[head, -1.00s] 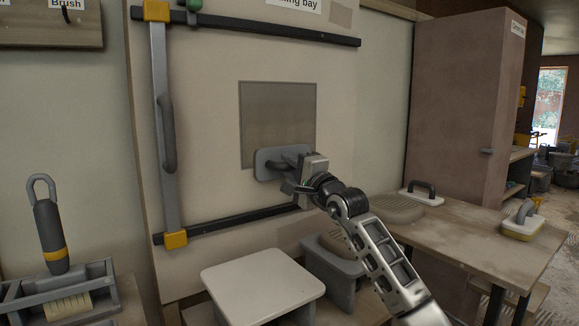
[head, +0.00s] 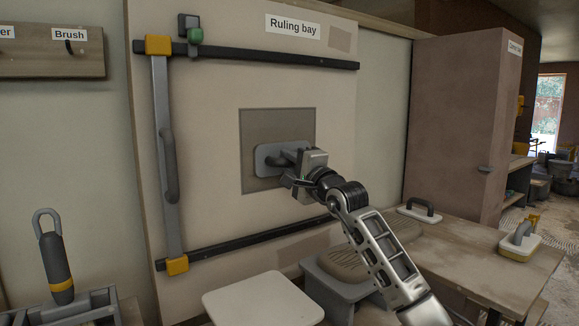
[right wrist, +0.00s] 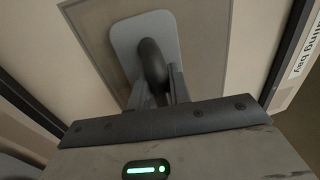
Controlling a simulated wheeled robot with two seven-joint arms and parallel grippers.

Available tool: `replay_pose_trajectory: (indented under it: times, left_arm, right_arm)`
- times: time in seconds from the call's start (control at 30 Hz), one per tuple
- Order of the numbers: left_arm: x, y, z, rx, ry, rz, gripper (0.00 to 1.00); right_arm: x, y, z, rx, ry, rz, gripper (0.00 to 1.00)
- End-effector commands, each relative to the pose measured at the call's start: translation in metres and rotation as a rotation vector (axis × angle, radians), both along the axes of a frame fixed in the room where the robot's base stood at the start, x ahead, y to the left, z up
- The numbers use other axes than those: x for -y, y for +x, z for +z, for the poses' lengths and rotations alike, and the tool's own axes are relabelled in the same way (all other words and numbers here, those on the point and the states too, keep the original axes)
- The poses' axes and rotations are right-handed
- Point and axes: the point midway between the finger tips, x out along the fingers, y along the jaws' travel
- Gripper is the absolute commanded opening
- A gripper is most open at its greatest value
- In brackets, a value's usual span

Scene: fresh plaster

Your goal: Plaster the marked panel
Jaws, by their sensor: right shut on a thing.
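The marked panel (head: 262,122) is a darker grey-brown square on the pale board under the "Ruling bay" sign. My right gripper (head: 296,165) is shut on the handle of a grey trowel (head: 265,163). The trowel's flat plate lies against or very close to the lower middle of the panel; I cannot tell if it touches. In the right wrist view, the fingers (right wrist: 158,92) close around the dark handle, with the trowel plate (right wrist: 125,35) beyond. Plaster on the plate's face is hidden. My left gripper is not in view.
A ruling bar (head: 165,150) stands upright between two black rails (head: 260,54) left of the panel. Below are a pale board (head: 262,298) and a grey stand (head: 335,285). A wooden table (head: 480,255) at right holds handled floats (head: 519,243).

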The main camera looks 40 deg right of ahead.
Motion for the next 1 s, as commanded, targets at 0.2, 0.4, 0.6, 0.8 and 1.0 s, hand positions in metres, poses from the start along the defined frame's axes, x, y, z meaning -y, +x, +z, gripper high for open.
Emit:
replay_pose_trajectory:
  times: [0.2,0.4,0.6,0.8,1.0]
  left_arm:
    - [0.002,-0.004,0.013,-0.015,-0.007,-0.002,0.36]
    - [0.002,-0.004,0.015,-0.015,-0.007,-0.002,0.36]
    - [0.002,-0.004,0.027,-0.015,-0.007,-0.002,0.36]
    - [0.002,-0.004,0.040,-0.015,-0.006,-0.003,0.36]
    - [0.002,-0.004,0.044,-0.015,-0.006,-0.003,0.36]
  right_arm:
    - [0.000,-0.001,0.023,0.002,-0.001,0.001,0.01]
    - [0.000,-0.001,0.028,0.002,0.000,0.000,0.01]
    - [0.000,0.000,0.045,0.003,-0.001,0.000,0.01]
    - [0.000,0.002,0.063,0.001,-0.001,0.000,0.01]
    - [0.000,0.003,0.070,0.000,0.000,0.000,0.01]
